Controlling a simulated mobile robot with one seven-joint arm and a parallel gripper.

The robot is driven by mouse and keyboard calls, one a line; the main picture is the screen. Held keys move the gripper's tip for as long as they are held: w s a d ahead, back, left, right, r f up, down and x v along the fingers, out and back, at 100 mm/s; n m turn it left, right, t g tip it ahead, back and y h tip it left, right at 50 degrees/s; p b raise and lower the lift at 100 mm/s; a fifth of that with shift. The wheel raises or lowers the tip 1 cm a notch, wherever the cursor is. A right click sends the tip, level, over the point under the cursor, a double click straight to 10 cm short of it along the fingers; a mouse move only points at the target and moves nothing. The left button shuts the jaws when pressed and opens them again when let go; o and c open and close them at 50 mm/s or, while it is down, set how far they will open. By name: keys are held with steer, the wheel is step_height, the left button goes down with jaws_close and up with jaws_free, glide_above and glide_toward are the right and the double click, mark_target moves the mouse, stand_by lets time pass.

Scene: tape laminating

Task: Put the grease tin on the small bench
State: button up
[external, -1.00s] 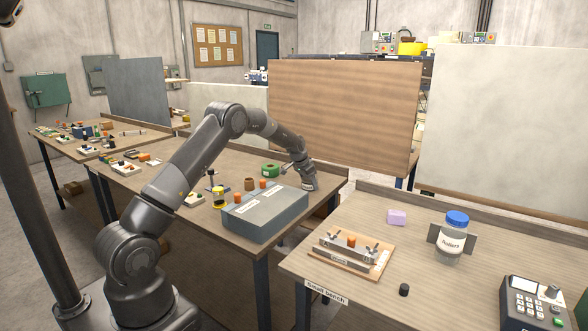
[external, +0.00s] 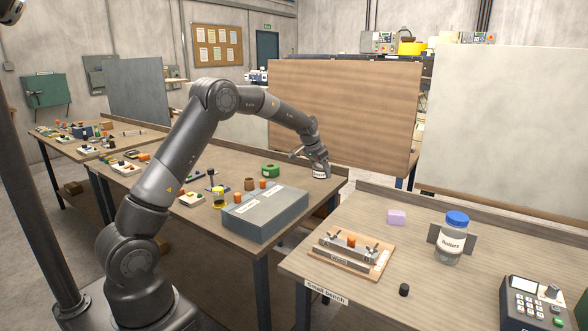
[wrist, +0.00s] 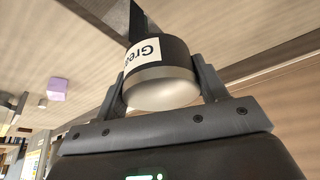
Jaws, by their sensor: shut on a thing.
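My gripper (wrist: 163,95) is shut on the grease tin (wrist: 165,75), a round dark tin with a pale end and a white label reading "Grea" in the wrist view. In the external view the tin (external: 320,174) shows below my gripper (external: 319,165), above the far right corner of the middle bench (external: 262,239). Whether it is clear of that bench top is hard to tell. The small bench (external: 345,215), with its name label on the front edge, stands to the right across a gap.
On the small bench are a clamp fixture on a wooden board (external: 348,255), a purple block (external: 396,217), a rollers jar (external: 452,240), a black knob (external: 404,290) and a keypad device (external: 535,305). Its back left area is bare. A grey box (external: 265,213) sits on the middle bench.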

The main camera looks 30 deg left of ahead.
steer(key=shift+s+d+r, duration=0.4)
steer(key=shift+d, duration=0.2)
steer(key=s+d+m, duration=0.1)
steer(key=s+d, duration=0.5)
steer(key=d, duration=0.6)
steer(key=s+d+m, duration=0.1)
steer(key=s+d, duration=0.5)
steer(key=d, duration=0.6)
glide_above(360, 213)
steer(key=s, duration=0.1)
steer(key=shift+h, duration=0.4)
steer(key=f, duration=0.6)
steer(key=shift+s+a+f, duration=0.2)
steer(key=shift+a+f, duration=0.05)
steer(key=shift+f, duration=2.15)
steer(key=o, duration=1.1)
steer(key=shift+f+g, duration=0.15)
steer(key=shift+g, duration=0.15)
